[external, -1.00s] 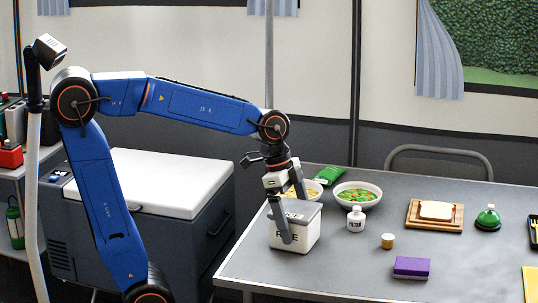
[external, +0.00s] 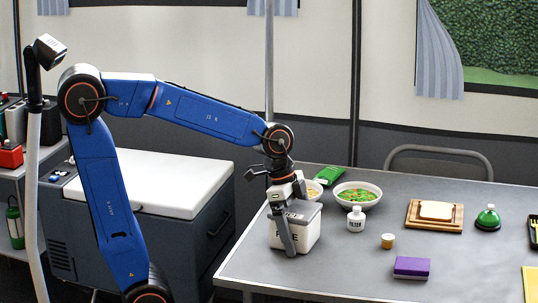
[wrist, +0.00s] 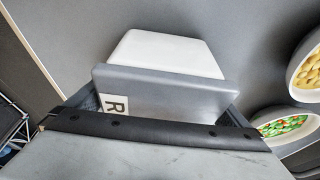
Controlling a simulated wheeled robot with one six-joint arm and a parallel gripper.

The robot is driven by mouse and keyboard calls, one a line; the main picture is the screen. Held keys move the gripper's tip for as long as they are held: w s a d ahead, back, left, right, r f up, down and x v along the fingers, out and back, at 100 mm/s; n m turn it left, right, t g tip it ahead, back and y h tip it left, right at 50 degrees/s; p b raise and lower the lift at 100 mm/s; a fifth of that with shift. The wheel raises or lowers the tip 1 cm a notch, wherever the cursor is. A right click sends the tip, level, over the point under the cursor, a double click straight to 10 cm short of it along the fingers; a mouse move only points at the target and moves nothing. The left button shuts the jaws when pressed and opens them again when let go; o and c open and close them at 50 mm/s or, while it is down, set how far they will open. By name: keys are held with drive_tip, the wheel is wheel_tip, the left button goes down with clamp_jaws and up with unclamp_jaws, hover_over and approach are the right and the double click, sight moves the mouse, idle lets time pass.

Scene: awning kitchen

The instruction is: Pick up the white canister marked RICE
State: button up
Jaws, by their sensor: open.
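The white canister (external: 308,236) with a grey lid stands upright at the table's left edge. Its RICE lettering is mostly covered by a finger in the external view. In the wrist view the canister (wrist: 168,54) shows beyond its grey lid, with an R on a pale label. My gripper (external: 284,228) points down at the canister and is open. One finger hangs in front of the canister's near face; the other is hidden. In the wrist view finger parts show at both sides of the lid. I cannot tell whether they touch it.
Right behind the canister stand a bowl of yellowish food (external: 313,189) and a bowl of green and red food (external: 357,195). A small white bottle (external: 356,219) and a yellow-brown jar (external: 387,241) stand to the right. A purple box (external: 411,267) lies near the front edge.

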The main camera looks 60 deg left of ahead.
drive_tip(key=c, duration=1.4)
drive_tip(key=shift+r, duration=0.15)
